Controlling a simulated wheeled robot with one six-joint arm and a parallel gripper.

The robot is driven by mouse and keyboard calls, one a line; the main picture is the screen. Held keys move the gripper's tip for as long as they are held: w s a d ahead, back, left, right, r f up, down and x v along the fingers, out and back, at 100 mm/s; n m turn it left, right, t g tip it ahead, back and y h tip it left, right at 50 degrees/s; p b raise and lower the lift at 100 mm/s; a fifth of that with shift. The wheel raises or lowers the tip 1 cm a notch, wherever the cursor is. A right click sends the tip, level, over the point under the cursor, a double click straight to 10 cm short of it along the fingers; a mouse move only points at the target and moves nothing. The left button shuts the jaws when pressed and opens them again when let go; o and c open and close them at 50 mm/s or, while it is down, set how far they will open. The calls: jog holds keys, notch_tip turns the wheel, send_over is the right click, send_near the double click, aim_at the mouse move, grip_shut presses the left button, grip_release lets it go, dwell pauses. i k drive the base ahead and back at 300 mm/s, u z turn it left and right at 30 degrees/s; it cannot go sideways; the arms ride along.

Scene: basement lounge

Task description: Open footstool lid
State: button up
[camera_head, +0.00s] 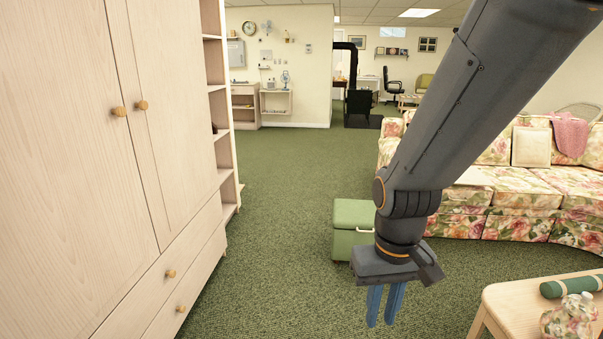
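The footstool is a green box (345,243) with a lighter green lid (352,212). It stands on the carpet in the middle of the view, with its lid down. A pale handle (365,230) shows on its front near the lid's edge. My arm and wrist cover the footstool's right side. My gripper (381,321) hangs with its blue fingers pointing down, nearer to the camera than the footstool. The fingers are a little apart, with nothing between them, and appear clear of the footstool.
A pale wooden wardrobe (70,150) with drawers fills the left. A floral sofa (490,190) stands at the right. Green carpet (290,170) is clear between wardrobe and footstool.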

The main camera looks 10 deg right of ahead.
aim_at(359, 215)
jog(key=z, duration=0.5)
jog(key=i, duration=1.9)
jog(key=z, duration=0.5)
